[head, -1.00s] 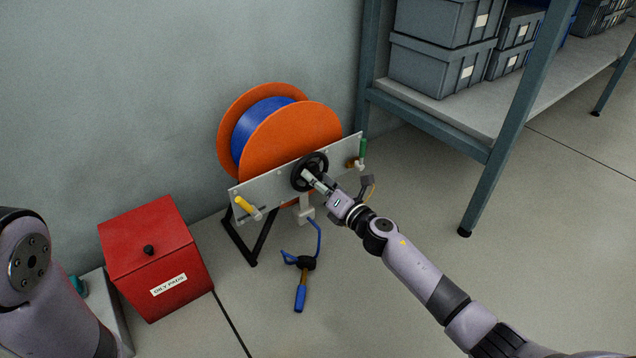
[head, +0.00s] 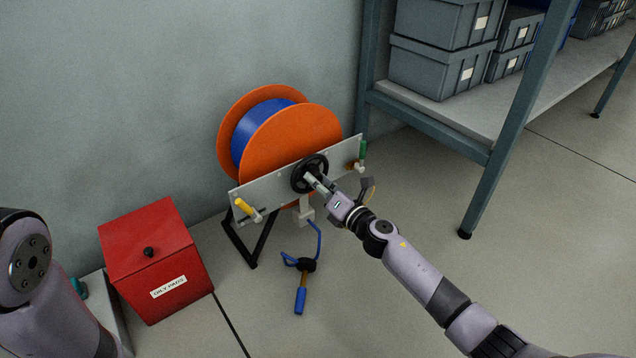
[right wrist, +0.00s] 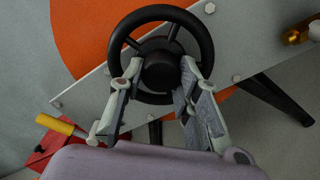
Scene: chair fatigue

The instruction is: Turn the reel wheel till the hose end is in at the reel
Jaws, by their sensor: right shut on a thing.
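The hose reel (head: 290,140) has orange side discs and a blue hose (head: 256,128) wound on it, and stands against the wall. The black reel wheel (head: 299,180) is on the grey front plate. My right gripper (head: 314,183) has its fingers on either side of the wheel's hub. The wheel's rim (right wrist: 122,40) and hub (right wrist: 160,72) also show in the right wrist view, between my fingertips (right wrist: 162,72). A length of blue hose runs down from a white guide (head: 304,213) to the hose end (head: 301,296), a blue-handled nozzle lying on the floor. My left gripper is out of view.
A yellow-handled lever (head: 245,206) and a green-handled valve (head: 362,150) sit at the plate's two ends. A red bin (head: 160,262) stands at the left. A shelf with grey boxes (head: 440,65) is at the right. The floor right of the nozzle is clear.

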